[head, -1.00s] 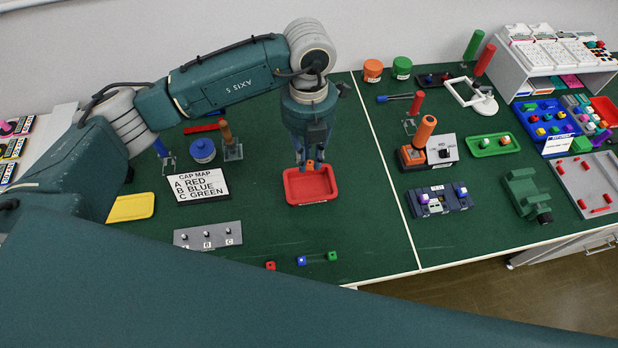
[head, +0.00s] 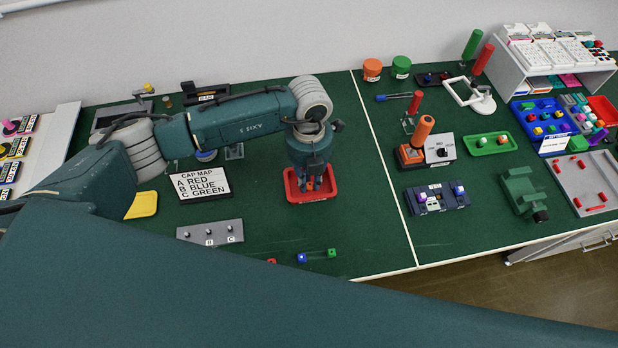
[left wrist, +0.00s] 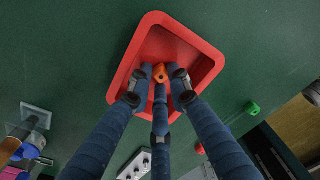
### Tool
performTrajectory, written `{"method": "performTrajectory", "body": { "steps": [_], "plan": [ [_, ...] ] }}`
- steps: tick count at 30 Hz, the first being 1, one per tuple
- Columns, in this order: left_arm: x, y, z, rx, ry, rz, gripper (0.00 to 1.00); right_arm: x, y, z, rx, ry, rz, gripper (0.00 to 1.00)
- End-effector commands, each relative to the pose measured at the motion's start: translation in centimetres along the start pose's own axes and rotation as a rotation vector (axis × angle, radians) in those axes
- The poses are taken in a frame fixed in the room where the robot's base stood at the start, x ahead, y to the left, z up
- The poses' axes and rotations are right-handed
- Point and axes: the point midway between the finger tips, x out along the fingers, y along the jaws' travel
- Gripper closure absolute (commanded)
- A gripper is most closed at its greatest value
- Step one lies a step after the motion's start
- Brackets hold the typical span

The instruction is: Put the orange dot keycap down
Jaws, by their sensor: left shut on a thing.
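The orange dot keycap (left wrist: 160,72) is between the fingertips of my left gripper (left wrist: 161,80), as the left wrist view shows. In the head view my left gripper (head: 312,185) points straight down into the red tray (head: 333,184). It is shut on the keycap, low inside the tray walls. The tray also shows in the left wrist view (left wrist: 209,74), its rim around the fingertips and its floor otherwise empty. Whether the keycap touches the tray floor, I cannot tell. My right gripper is not in view.
A CAP MAP sign (head: 201,184) stands left of the tray. A grey peg plate (head: 210,233) lies in front of it. Green mat right of the tray is clear.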

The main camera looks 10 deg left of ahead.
Motion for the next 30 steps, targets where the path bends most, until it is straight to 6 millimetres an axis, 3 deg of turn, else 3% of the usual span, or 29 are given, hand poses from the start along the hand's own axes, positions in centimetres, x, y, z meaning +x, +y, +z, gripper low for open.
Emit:
{"method": "performTrajectory", "body": {
  "steps": [3, 4, 5, 17, 30],
  "plan": [
    [0.5, 0.0, 0.0, 0.0, 0.0, 0.0, 0.95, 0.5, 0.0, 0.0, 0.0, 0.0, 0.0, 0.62],
    [0.3, 0.0, 0.0, 0.0, 0.0, 0.0, 0.76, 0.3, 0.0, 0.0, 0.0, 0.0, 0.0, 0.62],
    [0.3, 0.0, 0.0, 0.0, 0.0, 0.0, 0.74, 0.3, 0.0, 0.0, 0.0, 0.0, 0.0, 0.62],
    [-0.5, 0.0, 0.1, 0.0, -0.002, -0.001, 0.74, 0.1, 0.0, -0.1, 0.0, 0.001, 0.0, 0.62],
    [-9.2, 0.0, 0.2, 0.0, -0.005, -0.001, 0.74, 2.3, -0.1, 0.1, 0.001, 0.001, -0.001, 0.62]
  ]
}}
